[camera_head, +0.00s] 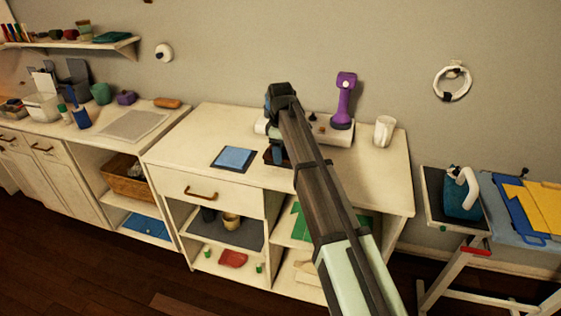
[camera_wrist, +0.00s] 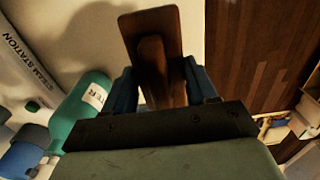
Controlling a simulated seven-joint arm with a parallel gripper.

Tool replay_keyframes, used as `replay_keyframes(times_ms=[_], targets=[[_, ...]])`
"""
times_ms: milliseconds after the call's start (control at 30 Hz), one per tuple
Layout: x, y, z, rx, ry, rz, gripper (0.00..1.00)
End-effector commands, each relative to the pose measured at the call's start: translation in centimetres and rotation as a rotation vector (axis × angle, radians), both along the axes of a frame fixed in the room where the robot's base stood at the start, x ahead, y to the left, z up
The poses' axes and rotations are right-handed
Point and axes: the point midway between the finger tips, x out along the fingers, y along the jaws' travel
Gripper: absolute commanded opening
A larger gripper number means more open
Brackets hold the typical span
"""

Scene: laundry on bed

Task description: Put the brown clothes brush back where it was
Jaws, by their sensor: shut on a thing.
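The brown clothes brush (camera_wrist: 150,40) is in my gripper (camera_wrist: 163,88) in the wrist view. Its grip is between the two blue fingers, with a flat brown board beyond them. Only a small brown piece of the brush (camera_head: 268,156) shows there, and my arm hides the rest. I cannot tell whether the brush touches the top.
A green bottle (camera_wrist: 88,110) and a white steam station (camera_wrist: 25,65) are left of the gripper in the wrist view. A blue pad (camera_head: 234,159), purple device (camera_head: 344,100) and white mug (camera_head: 384,131) are on the cabinet top.

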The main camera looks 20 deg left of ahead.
Motion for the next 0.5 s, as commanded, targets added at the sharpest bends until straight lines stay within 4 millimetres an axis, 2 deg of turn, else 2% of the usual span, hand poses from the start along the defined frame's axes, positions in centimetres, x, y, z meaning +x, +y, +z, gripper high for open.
replay_keyframes(times_ms=[367, 500], targets=[[0.0, 0.0, -3.7, 0.000, 0.000, -0.001, 0.28], [0.0, 0.0, -4.0, 0.000, -0.001, -0.001, 0.28]])
